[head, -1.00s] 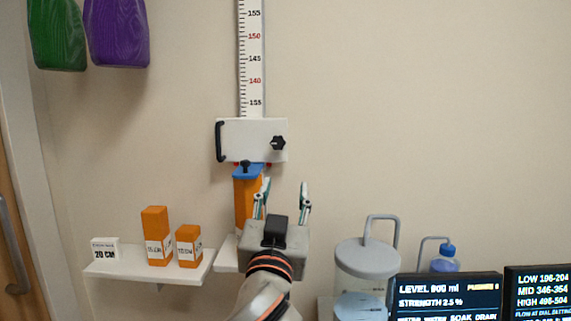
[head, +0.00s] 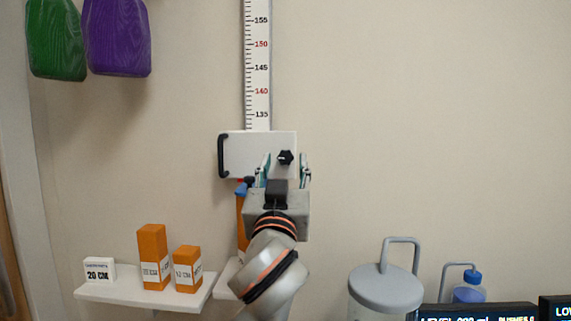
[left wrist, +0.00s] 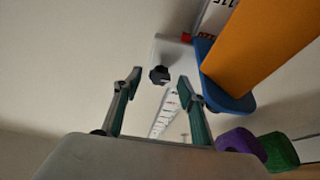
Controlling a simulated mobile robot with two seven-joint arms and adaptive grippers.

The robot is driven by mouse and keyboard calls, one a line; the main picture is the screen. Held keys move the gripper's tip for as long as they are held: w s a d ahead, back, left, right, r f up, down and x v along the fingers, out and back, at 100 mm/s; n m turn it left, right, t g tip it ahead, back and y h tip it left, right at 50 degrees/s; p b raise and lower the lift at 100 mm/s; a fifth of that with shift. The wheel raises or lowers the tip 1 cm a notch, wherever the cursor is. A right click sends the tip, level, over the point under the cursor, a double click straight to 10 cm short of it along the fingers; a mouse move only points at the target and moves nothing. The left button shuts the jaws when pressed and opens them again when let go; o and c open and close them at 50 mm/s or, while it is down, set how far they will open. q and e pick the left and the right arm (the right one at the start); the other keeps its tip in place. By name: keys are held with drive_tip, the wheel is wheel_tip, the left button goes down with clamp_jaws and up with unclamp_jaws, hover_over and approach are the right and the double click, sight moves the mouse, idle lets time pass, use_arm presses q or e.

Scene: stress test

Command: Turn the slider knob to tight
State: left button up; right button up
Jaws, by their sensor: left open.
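The slider is a white plate (head: 240,155) on a vertical measuring scale (head: 257,70), with a black handle (head: 223,156) at its left. The black lobed knob (head: 285,157) sits on the plate's right part. It also shows in the left wrist view (left wrist: 160,75), between the fingertips as seen there. My left gripper (head: 284,168) is open and empty in front of the plate's lower right, its fingertips on either side of and just below the knob in the head view. I cannot tell whether they touch it. No tight marking is readable. My right gripper is out of view.
Orange boxes (head: 152,257) and a 20 CM card (head: 99,270) stand on a white shelf (head: 130,293). Grey-lidded jar (head: 385,290) and screens are lower right.

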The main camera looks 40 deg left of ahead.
use_arm(q)
drive_tip(key=shift+x, duration=0.8)
